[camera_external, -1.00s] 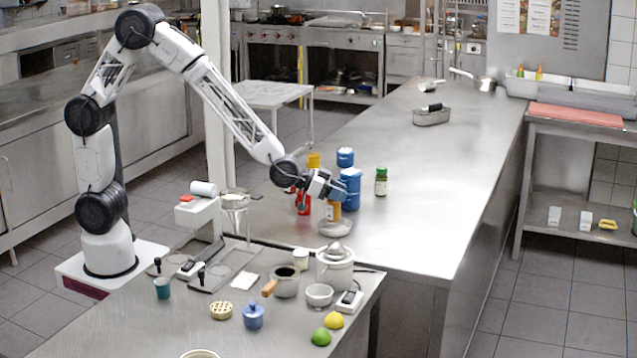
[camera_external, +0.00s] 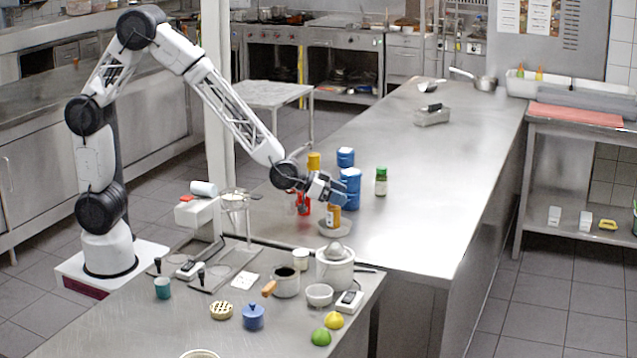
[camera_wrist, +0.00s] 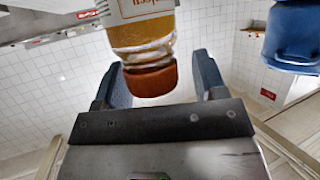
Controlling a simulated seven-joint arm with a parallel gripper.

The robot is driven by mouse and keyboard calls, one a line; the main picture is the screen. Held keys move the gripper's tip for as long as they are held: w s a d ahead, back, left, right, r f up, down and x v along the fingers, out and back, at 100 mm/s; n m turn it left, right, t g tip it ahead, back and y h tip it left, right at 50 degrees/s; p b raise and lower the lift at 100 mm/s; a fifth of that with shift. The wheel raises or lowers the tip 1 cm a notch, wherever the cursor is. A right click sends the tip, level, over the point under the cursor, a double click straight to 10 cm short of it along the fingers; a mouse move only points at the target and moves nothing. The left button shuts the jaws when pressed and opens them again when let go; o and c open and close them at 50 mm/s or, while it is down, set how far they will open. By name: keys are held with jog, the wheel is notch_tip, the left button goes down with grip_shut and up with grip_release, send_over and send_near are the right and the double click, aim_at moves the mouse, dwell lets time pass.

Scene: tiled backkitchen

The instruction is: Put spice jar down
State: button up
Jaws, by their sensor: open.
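The spice jar (camera_external: 333,215), with amber contents, a pale label and an orange-brown cap, stands upright on a small grey round dish (camera_external: 324,231) on the steel counter. In the wrist view the jar (camera_wrist: 142,38) shows upside down, with its cap end between my two fingers. My gripper (camera_external: 337,194) is just above the jar in the outside view. In the wrist view my gripper (camera_wrist: 158,72) is open, with a gap showing on both sides of the cap.
Blue containers (camera_external: 350,187) stand close behind my gripper, and one shows at the wrist view's right (camera_wrist: 292,38). A red container (camera_external: 303,203) and a yellow one (camera_external: 314,162) are to the left. A green-capped jar (camera_external: 381,182) stands right.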

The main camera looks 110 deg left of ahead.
jog(key=shift+r, duration=0.45)
jog(key=shift+s+d+r, duration=0.15)
jog(key=shift+s+r, duration=0.2)
jog(key=v, duration=1.1)
jog(key=shift+d, duration=0.1)
dwell(0.4)
